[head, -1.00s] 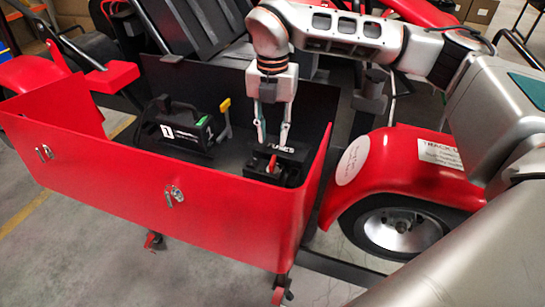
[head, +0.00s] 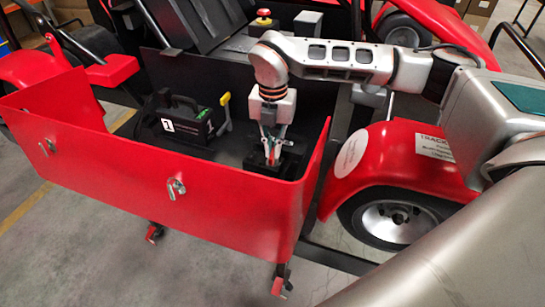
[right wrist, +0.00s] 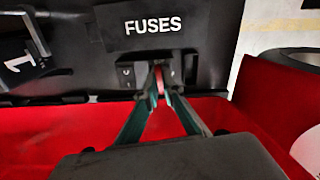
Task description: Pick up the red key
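The red key (right wrist: 160,80) is a small upright red piece on the black fuse box (right wrist: 150,48), which is marked FUSES. My right gripper (right wrist: 159,92) points down at the box, its two green-padded fingers drawn together in a narrow V with the key between the tips. It looks shut on the key. In the head view the right gripper (head: 271,150) is low over the box inside the red-walled tray (head: 140,180), and its fingers hide most of the key. The key is still at the box. My left gripper is out of view.
A black case (head: 178,122) marked 1 and a yellow-handled lever (head: 225,112) stand left of the gripper. The tray's front red wall rises close to the gripper. A red button (head: 264,15) is behind. A red fender and wheel (head: 398,218) stand to the right.

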